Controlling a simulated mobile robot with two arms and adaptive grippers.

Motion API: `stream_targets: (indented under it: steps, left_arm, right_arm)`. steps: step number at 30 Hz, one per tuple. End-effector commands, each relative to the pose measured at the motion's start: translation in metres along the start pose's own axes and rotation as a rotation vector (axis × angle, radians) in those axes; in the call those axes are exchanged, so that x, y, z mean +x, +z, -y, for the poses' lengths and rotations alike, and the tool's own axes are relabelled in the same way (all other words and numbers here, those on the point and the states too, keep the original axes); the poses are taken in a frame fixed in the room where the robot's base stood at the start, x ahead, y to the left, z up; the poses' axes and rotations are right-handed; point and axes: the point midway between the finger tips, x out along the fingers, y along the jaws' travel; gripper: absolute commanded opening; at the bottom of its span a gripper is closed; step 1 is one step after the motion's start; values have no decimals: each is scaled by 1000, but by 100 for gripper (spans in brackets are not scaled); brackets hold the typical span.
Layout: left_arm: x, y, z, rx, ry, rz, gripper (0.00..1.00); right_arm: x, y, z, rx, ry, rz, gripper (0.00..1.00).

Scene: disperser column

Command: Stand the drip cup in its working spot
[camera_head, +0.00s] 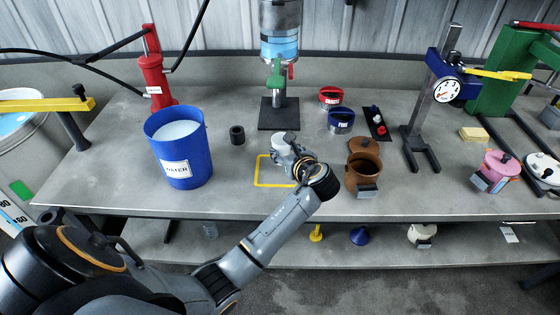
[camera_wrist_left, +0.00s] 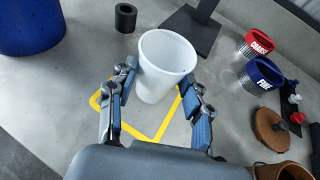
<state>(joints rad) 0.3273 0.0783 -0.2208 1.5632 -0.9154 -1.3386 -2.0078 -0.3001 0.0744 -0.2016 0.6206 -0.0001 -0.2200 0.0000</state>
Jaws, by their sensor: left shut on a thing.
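The white drip cup (camera_wrist_left: 165,62) is upright between the two fingers of my left gripper (camera_wrist_left: 158,98), which is shut on it. In the head view my left gripper (camera_head: 290,155) is over the back right of a yellow square outline (camera_head: 258,172) on the bench and largely hides the cup. I cannot tell whether the cup's base touches the bench. The disperser column (camera_head: 281,20) stands behind, with a green valve (camera_head: 276,80) above a dark square plate (camera_head: 271,117). The plate also shows beyond the cup in the wrist view (camera_wrist_left: 192,28). My right gripper is out of view.
A blue water bucket (camera_head: 182,160) stands left and a small black ring (camera_head: 237,135) sits behind the outline. Red (camera_head: 331,97) and blue (camera_head: 341,121) containers and a brown pot (camera_head: 363,172) are to the right. Bench surface between ring and plate is clear.

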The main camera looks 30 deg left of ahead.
Motion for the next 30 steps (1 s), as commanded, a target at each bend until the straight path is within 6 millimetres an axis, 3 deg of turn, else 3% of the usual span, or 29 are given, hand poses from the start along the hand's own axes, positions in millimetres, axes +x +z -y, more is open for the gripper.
stream_targets:
  steps: [8, 15, 26, 27, 30]
  left_arm:
    - [23, -14, -9, 1, 1, 1, 28]
    - [36, -42, -10, 1, -1, -1, 28]
    - [38, -45, -9, 0, -2, 0, 28]
    - [37, -45, -9, -1, -2, 0, 58]
    - [37, -45, -9, -1, -2, 0, 72]
  right_arm:
    - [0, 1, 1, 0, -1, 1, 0]
    - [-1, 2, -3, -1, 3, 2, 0]
    - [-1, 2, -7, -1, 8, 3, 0]
    - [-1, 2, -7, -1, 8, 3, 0]
    - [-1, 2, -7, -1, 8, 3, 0]
